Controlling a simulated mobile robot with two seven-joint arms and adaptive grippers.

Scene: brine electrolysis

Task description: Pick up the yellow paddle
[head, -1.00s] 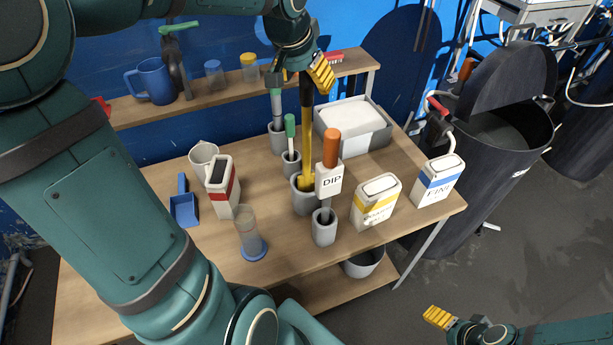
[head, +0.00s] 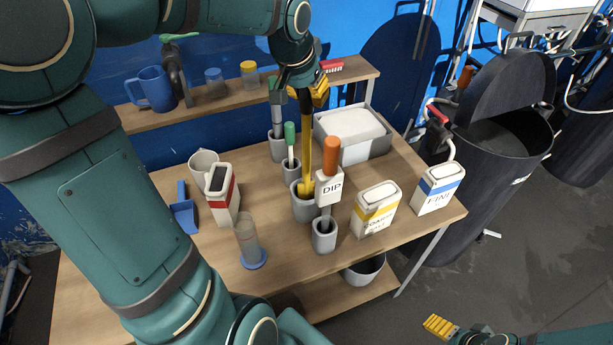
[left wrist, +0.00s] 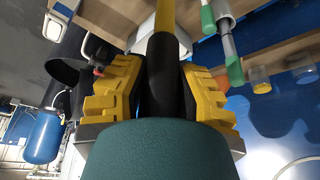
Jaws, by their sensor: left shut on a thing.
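The yellow paddle (head: 308,145) stands nearly upright, its lower end in or just over a grey holder (head: 304,207) on the wooden table. My left gripper (head: 311,92) is at its top and shut on the dark handle. In the left wrist view, the yellow finger pads of the left gripper (left wrist: 160,88) lie on both sides of the black handle (left wrist: 161,75), with the yellow shaft (left wrist: 166,15) beyond. The palm hides part of the handle. My right gripper (head: 438,325) is at the bottom right, away from the table; its opening is unclear.
An orange-handled tool with a DIP label (head: 329,187) stands close to the paddle's right. A green-handled tool (head: 290,145) stands close behind left. A white-filled tray (head: 352,157) is at back right. Boxes (head: 376,208) and a clear cylinder (head: 247,240) stand nearer the front.

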